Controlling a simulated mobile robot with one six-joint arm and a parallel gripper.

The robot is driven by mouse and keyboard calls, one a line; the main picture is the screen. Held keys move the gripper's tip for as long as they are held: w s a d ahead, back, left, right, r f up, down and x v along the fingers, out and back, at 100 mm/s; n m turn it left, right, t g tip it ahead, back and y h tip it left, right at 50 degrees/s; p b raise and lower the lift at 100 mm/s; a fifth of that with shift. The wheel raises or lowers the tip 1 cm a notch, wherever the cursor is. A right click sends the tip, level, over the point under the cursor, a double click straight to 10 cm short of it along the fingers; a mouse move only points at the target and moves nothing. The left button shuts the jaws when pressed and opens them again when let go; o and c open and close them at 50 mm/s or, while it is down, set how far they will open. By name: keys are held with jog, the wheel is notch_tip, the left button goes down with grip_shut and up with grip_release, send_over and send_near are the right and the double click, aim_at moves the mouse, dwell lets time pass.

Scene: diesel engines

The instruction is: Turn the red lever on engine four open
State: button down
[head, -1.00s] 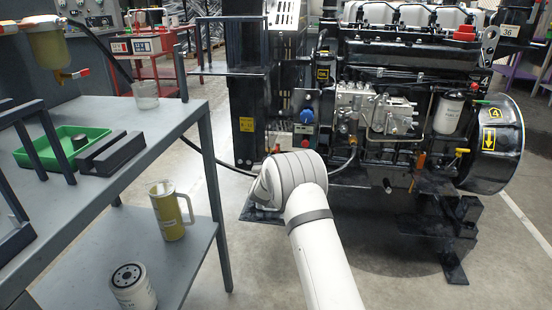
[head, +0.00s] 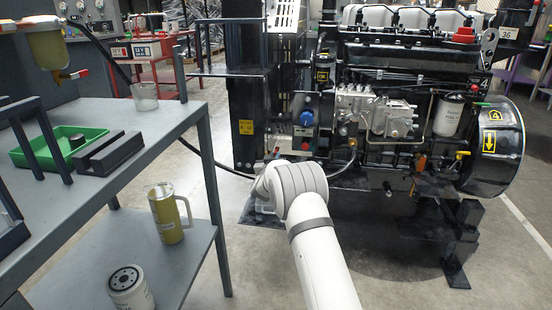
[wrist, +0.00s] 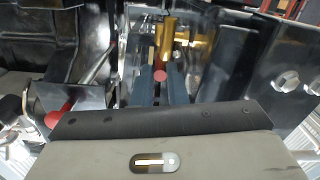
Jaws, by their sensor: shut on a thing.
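Engine four (head: 400,75) is the dark engine at the right in the head view, with a yellow 4 on its round drum (head: 497,145). In the wrist view my gripper (wrist: 161,86) has its two dark fingers shut on a small red lever end (wrist: 160,76). Brass fittings (wrist: 172,40) stand just behind the fingers. The rest of the lever is mostly hidden, so its angle cannot be told. In the head view my white arm hides the gripper and the held lever.
A second red part (wrist: 56,117) lies left of my gripper in the wrist view. Dark metal plates and bolts (wrist: 285,82) are close on the right.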

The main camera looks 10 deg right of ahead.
jog(key=shift+d, duration=0.15)
jog(key=shift+w+d+r+n+g+y+p, duration=0.1)
jog(key=shift+d+n+y+p, duration=0.55)
jog(key=shift+n+y, duration=1.05)
jog(key=shift+d+f+n+g+y+p, duration=0.1)
jog(key=shift+d+n+y+p, duration=0.25)
jog(key=shift+d+n+y, duration=1.35)
jog(key=shift+w+r+n+g+y+p, duration=0.1)
jog(key=shift+n+y+p, duration=0.45)
jog(key=shift+y, duration=2.25)
jog(key=c, duration=1.7)
grip_release()
